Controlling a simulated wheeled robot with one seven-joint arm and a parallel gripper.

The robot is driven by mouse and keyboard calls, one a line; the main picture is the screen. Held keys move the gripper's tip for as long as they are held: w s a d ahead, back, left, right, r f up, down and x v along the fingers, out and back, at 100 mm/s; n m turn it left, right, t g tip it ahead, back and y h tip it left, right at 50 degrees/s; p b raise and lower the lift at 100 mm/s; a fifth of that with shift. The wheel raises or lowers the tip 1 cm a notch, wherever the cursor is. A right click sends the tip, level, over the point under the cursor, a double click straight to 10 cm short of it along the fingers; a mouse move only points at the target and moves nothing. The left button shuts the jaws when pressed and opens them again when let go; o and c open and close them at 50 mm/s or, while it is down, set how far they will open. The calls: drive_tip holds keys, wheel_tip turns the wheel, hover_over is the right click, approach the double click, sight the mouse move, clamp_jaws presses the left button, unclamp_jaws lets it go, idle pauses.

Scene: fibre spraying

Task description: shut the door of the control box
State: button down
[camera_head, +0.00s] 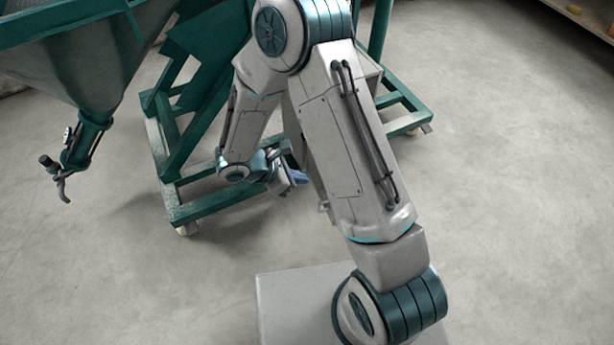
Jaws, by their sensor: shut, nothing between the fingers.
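The control box (369,72) is a grey box on the green frame, mostly hidden behind my arm. A narrow grey panel (313,190) shows between my gripper and my arm link and looks like part of its door, with a small fitting at its lower edge. How far the door stands open is hidden. My gripper (299,182) is shut and empty, just left of this panel. I cannot tell whether it touches the panel.
A green wheeled frame (196,209) stands behind and below my gripper. A grey hopper (85,62) with a green outlet and valve hangs at the upper left. The concrete floor (510,180) is clear to the right and lower left.

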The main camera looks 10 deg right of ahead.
drive_tip(key=w+d+f+b, duration=0.1)
drive_tip(key=w+d+f, duration=0.1)
drive_tip(key=d+f, duration=0.3)
drive_tip(key=shift+d+f, duration=0.25)
drive_tip(key=shift+d, duration=1.95)
